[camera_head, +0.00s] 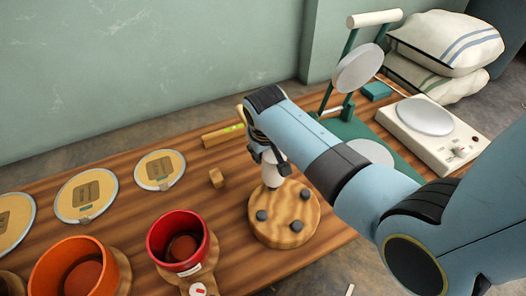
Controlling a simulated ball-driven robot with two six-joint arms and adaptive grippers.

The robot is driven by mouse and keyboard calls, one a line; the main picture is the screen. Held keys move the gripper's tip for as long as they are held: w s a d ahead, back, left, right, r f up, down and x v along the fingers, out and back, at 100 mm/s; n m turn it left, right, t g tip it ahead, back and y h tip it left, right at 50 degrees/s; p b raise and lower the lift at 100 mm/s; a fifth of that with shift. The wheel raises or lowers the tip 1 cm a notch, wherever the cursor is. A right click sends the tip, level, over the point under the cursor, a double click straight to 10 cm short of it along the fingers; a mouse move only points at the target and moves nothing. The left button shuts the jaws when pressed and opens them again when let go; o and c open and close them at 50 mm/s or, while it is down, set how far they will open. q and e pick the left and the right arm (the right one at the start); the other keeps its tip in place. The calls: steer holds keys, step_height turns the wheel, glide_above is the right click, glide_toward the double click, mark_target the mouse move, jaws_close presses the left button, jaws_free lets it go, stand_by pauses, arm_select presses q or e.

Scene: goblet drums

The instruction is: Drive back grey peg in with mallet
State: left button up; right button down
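A round wooden block (284,236) stands on the wooden table, with dark grey pegs in its top. A left peg (261,216), a front peg (295,227) and a right peg (305,195) show. The back peg is mostly or wholly hidden behind a pale, rounded piece (272,176), which looks like the mallet's head, under my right gripper (262,152). Whether it touches the peg, I cannot tell. My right gripper, over the back of the block, seems closed around the mallet, but its fingers are partly hidden by my arm. My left gripper is not in view.
Red (178,240) and orange (75,268) drum shells stand at front left, round discs (160,170) behind. A green press stand (350,105) and white scale (428,130) are at right.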

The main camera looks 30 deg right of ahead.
steer(key=shift+f+b, duration=0.5)
steer(key=shift+f, duration=0.9)
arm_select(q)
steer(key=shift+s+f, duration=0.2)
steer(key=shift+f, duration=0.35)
arm_select(e)
step_height(320, 180, up, 6)
steer(key=p, duration=0.5)
steer(key=shift+w+f, duration=0.15)
steer(key=shift+f, duration=0.05)
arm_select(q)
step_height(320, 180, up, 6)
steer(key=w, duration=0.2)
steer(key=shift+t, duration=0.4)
arm_select(e)
steer(key=shift+f, duration=0.3)
